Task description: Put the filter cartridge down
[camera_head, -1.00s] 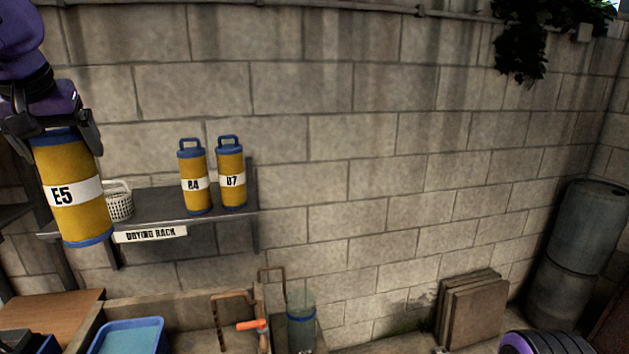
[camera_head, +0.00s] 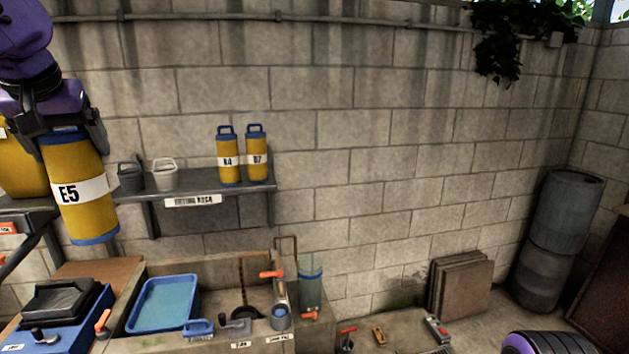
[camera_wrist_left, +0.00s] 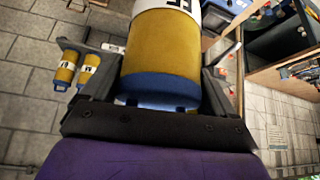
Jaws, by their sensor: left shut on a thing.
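The filter cartridge E5 (camera_head: 80,188) is a yellow cylinder with blue ends and a white label. My left gripper (camera_head: 66,132) is shut on its top end and holds it nearly upright, slightly tilted, at the left of the head view. In the left wrist view the cartridge (camera_wrist_left: 165,55) sits between the fingers of my left gripper (camera_wrist_left: 160,95). The cartridge R4 (camera_head: 228,160) and another labelled cartridge (camera_head: 257,160), its label hard to read, stand upright on the drying rack shelf (camera_head: 205,187). My right gripper does not show.
A grey basket (camera_head: 131,176) and a white basket (camera_head: 164,177) stand on the shelf left of the cartridges. Below are a blue tray (camera_head: 163,305), a blue-based device (camera_head: 60,310) and a sink basin (camera_head: 225,290). Barrels (camera_head: 560,230) and leaning slabs (camera_head: 460,288) stand at the right.

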